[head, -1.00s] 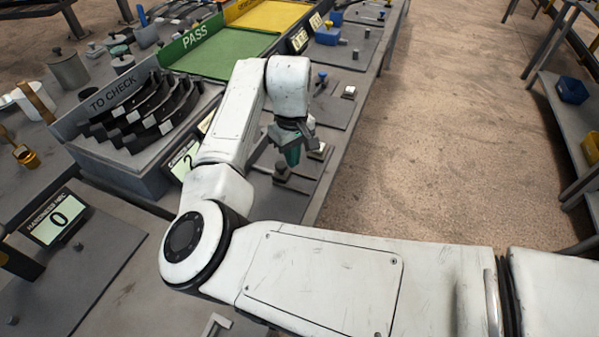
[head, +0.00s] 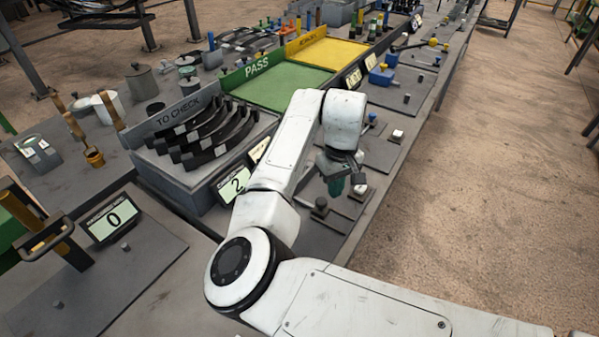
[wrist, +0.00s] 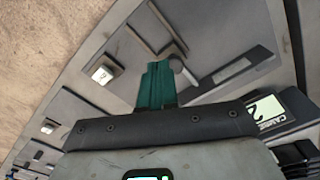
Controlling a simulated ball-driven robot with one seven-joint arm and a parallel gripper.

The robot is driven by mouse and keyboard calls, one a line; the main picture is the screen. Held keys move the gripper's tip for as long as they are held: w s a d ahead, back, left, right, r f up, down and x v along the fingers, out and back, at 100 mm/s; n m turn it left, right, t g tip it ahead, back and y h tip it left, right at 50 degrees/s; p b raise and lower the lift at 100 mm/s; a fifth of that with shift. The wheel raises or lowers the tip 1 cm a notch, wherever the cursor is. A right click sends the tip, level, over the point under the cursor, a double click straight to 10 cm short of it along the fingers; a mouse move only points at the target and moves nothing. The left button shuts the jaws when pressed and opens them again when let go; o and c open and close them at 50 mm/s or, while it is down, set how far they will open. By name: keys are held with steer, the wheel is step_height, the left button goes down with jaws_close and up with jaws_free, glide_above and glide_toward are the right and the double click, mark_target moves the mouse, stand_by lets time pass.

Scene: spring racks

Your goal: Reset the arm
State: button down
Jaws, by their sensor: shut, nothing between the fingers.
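My white arm reaches over the bench in the head view. My gripper (head: 335,184) hangs at its end, pointing down above the grey bench edge. Its teal fingers also show in the wrist view (wrist: 158,85), pressed together with nothing between them. A dark knob on a grey plate (head: 320,207) lies just below and left of the fingers in the head view. I cannot tell the exact gap between the fingers and the bench top.
A "TO CHECK" tray (head: 160,152) holds several dark curved springs. A green PASS tray (head: 275,87) and a yellow tray (head: 330,54) stand behind it. Displays reading 0 (head: 112,218) and 2 (head: 235,184) stand on the bench. Open floor (head: 490,150) lies to the right.

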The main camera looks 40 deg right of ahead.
steer(key=s+d+f+m+t+h, duration=0.15)
steer(key=s+d+h, duration=0.35)
steer(key=s+d, duration=0.55)
steer(key=s+a+f+n+y, duration=0.1)
steer(key=s+a+f, duration=0.3)
steer(key=a, duration=0.3)
steer(key=s+a+f+n+y, duration=0.1)
steer(key=s+a+f+y, duration=0.1)
steer(key=s+a+f, duration=0.2)
steer(key=s+a+f+n+y, duration=0.1)
steer(key=s+a+f, duration=0.2)
steer(key=s+a, duration=0.6)
steer(key=shift+a+f+y, duration=0.4)
steer(key=shift+a, duration=0.2)
